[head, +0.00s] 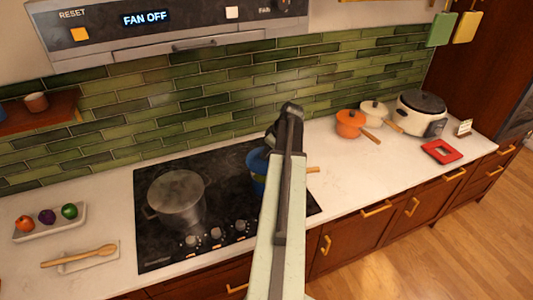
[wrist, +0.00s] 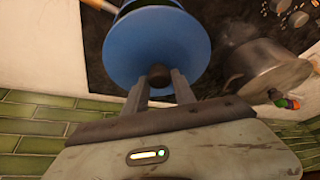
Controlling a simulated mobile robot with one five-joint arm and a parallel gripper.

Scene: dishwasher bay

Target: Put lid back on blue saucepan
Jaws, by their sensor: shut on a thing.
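My gripper (wrist: 160,80) is shut on the dark knob of a blue lid (wrist: 150,42), which fills the upper middle of the wrist view. The blue saucepan is mostly hidden behind the lid there; its pale wooden handle (wrist: 100,5) shows at the top edge. In the head view, the blue saucepan (head: 258,187) is on the right part of the black hob, largely covered by my arm, with its handle sticking out to the right. The lid looks close above the pan, but I cannot tell whether they touch. My gripper's jaws are hidden in the head view.
A steaming grey pot (head: 178,200) stands on the left of the hob (head: 150,247). An orange pan (head: 350,125), a cream pan (head: 374,112) and a rice cooker (head: 420,116) stand at the back right. A spoon (head: 80,257) lies at the left. The right counter front is mostly clear.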

